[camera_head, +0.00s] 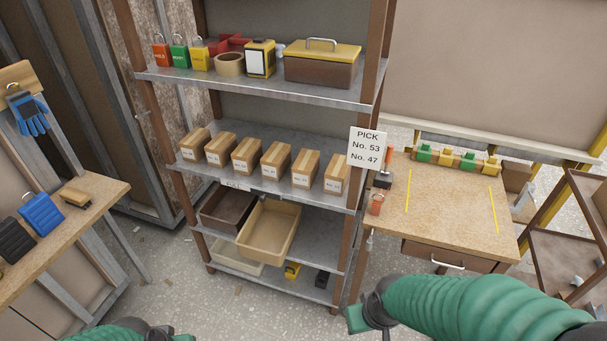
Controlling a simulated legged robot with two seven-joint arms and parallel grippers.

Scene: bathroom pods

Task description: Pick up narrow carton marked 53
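Several narrow brown cartons stand in a row on the middle shelf, each with a pale tape strip and a small white front label. The row runs from the leftmost carton (195,143) to the rightmost carton (338,173). The label numbers are too small to read surely, so I cannot tell which is 53. A white sign (367,147) on the right post reads "PICK No. 53 No. 47". My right gripper (358,319) is low in front of the shelf's right side, well away from the cartons. My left gripper (178,337) barely shows at the bottom edge. Neither gripper's fingers show clearly.
The top shelf (200,79) holds padlocks, a tape roll and a yellow-lidded box (322,65). A beige bin (268,231) sticks out below the cartons. A workbench (450,205) stands right, another table (75,220) left. Floor (180,275) before the shelf is mostly clear.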

